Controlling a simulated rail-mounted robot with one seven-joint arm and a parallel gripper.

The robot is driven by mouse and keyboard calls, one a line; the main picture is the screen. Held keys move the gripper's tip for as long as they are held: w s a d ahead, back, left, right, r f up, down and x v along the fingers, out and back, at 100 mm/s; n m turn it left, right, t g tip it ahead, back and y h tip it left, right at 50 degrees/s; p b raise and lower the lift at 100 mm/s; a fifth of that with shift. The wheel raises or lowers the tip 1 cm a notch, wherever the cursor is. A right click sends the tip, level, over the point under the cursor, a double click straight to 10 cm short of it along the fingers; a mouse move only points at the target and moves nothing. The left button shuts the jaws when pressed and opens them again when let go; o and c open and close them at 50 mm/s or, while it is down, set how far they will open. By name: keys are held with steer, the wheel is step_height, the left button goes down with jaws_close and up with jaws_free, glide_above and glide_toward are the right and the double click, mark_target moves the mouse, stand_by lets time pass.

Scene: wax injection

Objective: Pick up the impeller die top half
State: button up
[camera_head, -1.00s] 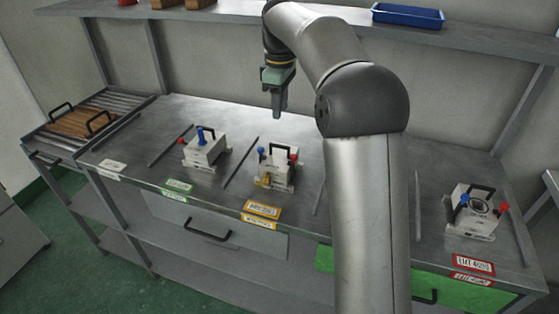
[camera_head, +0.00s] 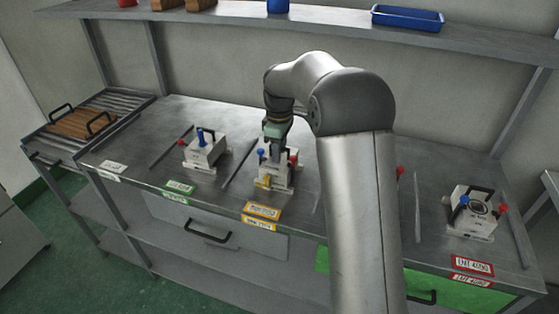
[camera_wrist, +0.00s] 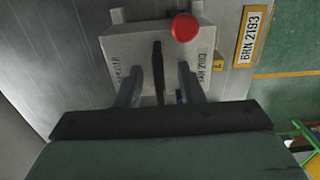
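The middle die (camera_head: 272,176) is a pale block with a dark handle, red and blue knobs and a yellow part, standing behind a yellow label. My gripper (camera_head: 276,150) is down at its top. In the wrist view the die's pale top (camera_wrist: 135,45) fills the upper middle, and its dark handle (camera_wrist: 157,65) stands between the two fingers of my gripper (camera_wrist: 160,80). The fingers are apart, with a gap on each side of the handle.
A die with a blue post (camera_head: 203,152) stands to the left, and another with a ring opening (camera_head: 474,211) far right. Thin dividing bars lie between the places on the metal table (camera_head: 130,140). A shelf with a blue tray (camera_head: 408,17) runs above. A wooden board lies on rollers (camera_head: 85,122).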

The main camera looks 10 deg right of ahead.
jaws_close()
stand_by(1.4)
steer(key=shift+w+r, duration=0.1)
